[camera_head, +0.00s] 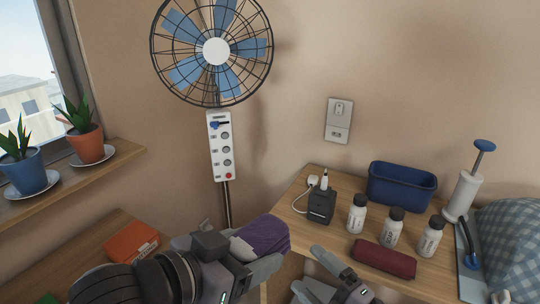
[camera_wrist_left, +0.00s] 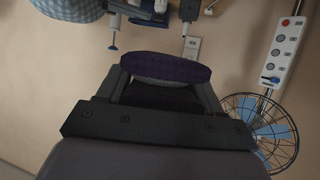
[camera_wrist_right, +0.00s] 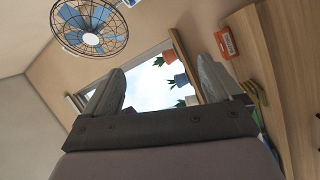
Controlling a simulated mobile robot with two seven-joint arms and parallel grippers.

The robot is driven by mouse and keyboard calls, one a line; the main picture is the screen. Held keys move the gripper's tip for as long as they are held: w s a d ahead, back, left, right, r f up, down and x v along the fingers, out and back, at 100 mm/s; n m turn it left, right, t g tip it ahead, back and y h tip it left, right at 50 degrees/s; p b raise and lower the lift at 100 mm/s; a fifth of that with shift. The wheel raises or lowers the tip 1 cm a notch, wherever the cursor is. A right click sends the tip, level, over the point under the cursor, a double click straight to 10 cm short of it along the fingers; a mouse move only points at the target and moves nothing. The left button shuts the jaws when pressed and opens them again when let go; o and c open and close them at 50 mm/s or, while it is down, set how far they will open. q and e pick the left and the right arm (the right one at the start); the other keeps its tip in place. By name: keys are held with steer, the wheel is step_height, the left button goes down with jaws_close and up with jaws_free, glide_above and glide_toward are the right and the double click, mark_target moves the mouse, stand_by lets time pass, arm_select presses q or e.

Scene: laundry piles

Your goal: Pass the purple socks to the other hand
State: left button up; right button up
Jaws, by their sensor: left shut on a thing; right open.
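The purple socks (camera_head: 262,234) are a rolled purple bundle in my left gripper (camera_head: 255,258). In the left wrist view the purple socks (camera_wrist_left: 166,68) sit between the two fingers of the left gripper (camera_wrist_left: 165,88), which is shut on them. In the head view the bundle is held in the air left of the wooden table, with part of it hidden by the gripper. My right gripper (camera_head: 318,270) is to the right of the socks and lower, apart from them. In the right wrist view the right gripper (camera_wrist_right: 160,88) is open, with nothing between its fingers.
The wooden table (camera_head: 290,215) holds a black charger block (camera_head: 321,205), a blue bin (camera_head: 402,187), several white bottles (camera_head: 357,214) and a dark red case (camera_head: 384,259). A standing fan (camera_head: 215,52) is behind. An orange box (camera_head: 132,243) lies on the left surface. Potted plants (camera_head: 88,143) stand on the sill.

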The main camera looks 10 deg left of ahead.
step_height(320, 180, up, 3)
steer(key=w+a+n+g+y, duration=0.1)
steer(key=a+n+g+y, duration=0.2)
steer(key=n, duration=0.6)
step_height(320, 180, up, 24)
steer(key=n+g+h, duration=1)
steer(key=n+h, duration=0.7)
steer(key=n, duration=1.6)
glide_above(270, 220)
steer(key=shift+f, duration=0.6)
step_height(270, 220, down, 11)
